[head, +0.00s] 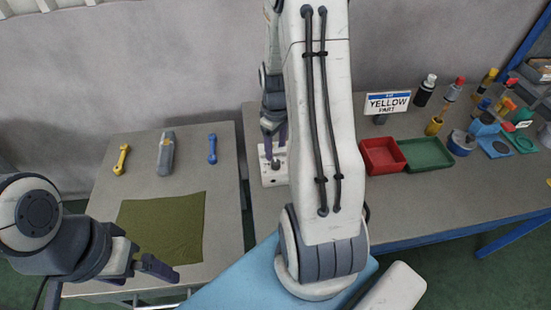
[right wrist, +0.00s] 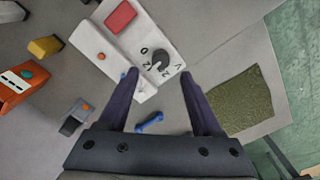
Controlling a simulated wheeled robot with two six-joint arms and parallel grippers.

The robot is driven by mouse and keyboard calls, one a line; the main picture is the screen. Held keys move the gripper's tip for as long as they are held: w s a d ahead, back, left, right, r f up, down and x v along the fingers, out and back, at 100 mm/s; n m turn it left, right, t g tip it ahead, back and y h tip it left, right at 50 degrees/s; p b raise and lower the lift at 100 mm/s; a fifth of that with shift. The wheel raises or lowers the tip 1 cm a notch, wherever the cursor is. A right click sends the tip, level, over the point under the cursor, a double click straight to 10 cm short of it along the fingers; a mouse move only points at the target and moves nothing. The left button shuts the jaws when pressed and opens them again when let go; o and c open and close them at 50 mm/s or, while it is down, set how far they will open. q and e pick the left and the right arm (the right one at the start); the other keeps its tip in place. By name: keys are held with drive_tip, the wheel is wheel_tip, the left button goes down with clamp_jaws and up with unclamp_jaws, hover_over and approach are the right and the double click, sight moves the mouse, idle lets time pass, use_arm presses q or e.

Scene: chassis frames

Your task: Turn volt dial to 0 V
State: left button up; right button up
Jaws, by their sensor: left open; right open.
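The volt dial (right wrist: 160,62) is a dark grey round knob on a white panel (right wrist: 172,30) in the right wrist view. Printed marks, including a 0 and a V, stand around it; I cannot tell surely which mark it points to. My right gripper (right wrist: 158,76) is open, with its two fingers spread on either side below the dial and nothing between them. In the head view the right gripper (head: 273,145) is over the white panel (head: 270,179), mostly hidden by my arm. My left gripper (head: 150,272) is open and empty, near the front of the left table.
On the right bench are a red tray (head: 383,168), a green tray (head: 427,167), a sign (head: 387,103) and several bottles.

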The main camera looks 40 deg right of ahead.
sight(276, 161)
wheel_tip(276, 161, down, 6)
drive_tip(key=shift+f+p, duration=0.2)
drive_tip(key=shift+p, duration=0.2)
clamp_jaws()
drive_tip(key=shift+m, duration=0.3)
drive_tip(key=m, duration=0.5)
drive_tip(key=m+b, duration=0.1)
drive_tip(key=m, duration=0.5)
drive_tip(key=shift+m, duration=0.3)
idle(0.4)
